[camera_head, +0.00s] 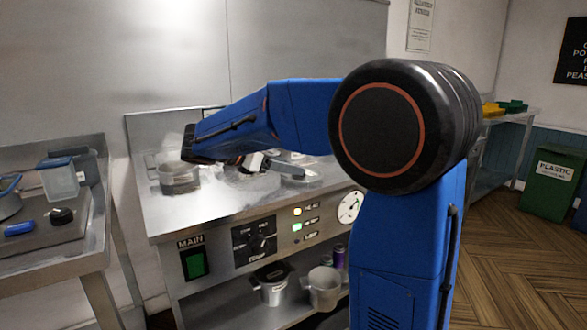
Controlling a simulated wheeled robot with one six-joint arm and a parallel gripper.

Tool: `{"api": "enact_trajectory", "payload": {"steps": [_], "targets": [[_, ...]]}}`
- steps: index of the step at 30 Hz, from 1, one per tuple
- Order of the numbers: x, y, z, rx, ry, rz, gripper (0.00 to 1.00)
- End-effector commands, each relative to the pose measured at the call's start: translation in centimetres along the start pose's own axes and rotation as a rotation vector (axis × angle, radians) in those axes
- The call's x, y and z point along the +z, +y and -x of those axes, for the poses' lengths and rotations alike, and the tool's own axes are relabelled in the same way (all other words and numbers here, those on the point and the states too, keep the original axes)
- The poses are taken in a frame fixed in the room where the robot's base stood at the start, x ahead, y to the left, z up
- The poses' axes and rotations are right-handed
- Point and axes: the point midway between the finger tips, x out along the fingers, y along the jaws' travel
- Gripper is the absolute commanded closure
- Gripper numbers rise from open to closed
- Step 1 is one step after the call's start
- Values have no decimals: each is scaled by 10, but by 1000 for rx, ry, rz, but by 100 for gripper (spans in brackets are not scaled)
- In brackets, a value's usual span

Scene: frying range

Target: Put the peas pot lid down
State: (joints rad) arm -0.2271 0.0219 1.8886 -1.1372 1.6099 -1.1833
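A steel pot (178,178) stands at the left of the steel range top (210,209), with pale steam around and beside it. My gripper (278,165) is low over the middle of the range top, to the right of that pot, and points right. A flat, greyish, lid-like disc (298,176) shows at the gripper's tip, close to the range top. I cannot tell whether it is the peas pot lid, or whether the fingers hold it or are only beside it. My arm hides part of the range top behind it.
The range front has a green MAIN switch (194,264), knobs and a dial (349,207). Two pots (272,288) (324,288) sit on the shelf below. A side table (62,247) at left holds a clear tub (59,182) and small items. A green bin (551,187) stands far right.

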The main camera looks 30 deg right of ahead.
Motion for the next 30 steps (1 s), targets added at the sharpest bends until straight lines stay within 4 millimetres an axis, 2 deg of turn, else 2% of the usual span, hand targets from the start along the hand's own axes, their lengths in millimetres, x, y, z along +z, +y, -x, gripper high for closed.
{"api": "enact_trajectory", "payload": {"steps": [1,12,18,23,24,27,30], "targets": [[-1,4,12,4,0,2,36],[-1,5,86,4,0,1,36],[-2,5,119,2,0,2,36],[-1,5,135,1,0,1,36],[-1,5,137,1,0,1,33],[2,2,148,1,0,0,33],[3,1,146,-2,0,0,33]]}}
